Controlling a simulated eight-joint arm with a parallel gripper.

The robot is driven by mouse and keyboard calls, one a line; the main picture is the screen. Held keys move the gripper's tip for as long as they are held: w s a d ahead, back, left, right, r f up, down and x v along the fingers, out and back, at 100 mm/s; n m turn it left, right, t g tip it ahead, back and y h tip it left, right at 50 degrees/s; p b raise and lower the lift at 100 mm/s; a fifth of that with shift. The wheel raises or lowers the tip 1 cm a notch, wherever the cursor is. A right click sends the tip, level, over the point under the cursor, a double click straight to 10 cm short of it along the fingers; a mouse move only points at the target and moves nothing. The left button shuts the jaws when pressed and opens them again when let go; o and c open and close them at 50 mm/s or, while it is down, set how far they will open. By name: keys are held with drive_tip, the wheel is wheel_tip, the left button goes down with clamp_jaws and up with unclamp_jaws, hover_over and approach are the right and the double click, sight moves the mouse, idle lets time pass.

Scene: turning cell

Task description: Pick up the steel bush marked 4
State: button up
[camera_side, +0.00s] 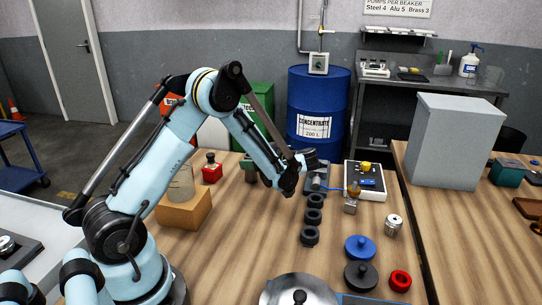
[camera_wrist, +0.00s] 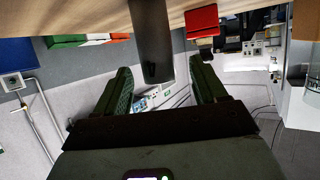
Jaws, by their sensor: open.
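No mark 4 is readable, so I cannot tell which piece is the steel bush marked 4. Several dark rings (camera_side: 313,217) lie in a row on the bench in the side view. A small silver cylinder (camera_side: 393,226) stands to their right. My gripper (camera_side: 296,178) is low over the bench, just beyond the far end of the row and beside a grey fixture (camera_side: 318,181). In the wrist view my gripper (camera_wrist: 160,68) has its fingers wide apart. A dark cylinder (camera_wrist: 152,45) shows in the gap between them; I cannot tell how close it is. No grip on it shows.
A control box with a yellow button (camera_side: 367,181) stands right of the fixture. A wooden block (camera_side: 184,210) stands left. The bench between block and rings is clear.

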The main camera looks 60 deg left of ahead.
drive_tip(key=x, duration=0.5)
drive_tip(key=shift+w+a+r, duration=0.1)
drive_tip(key=shift+r, duration=0.05)
drive_tip(key=shift+c, duration=0.2)
clamp_jaws()
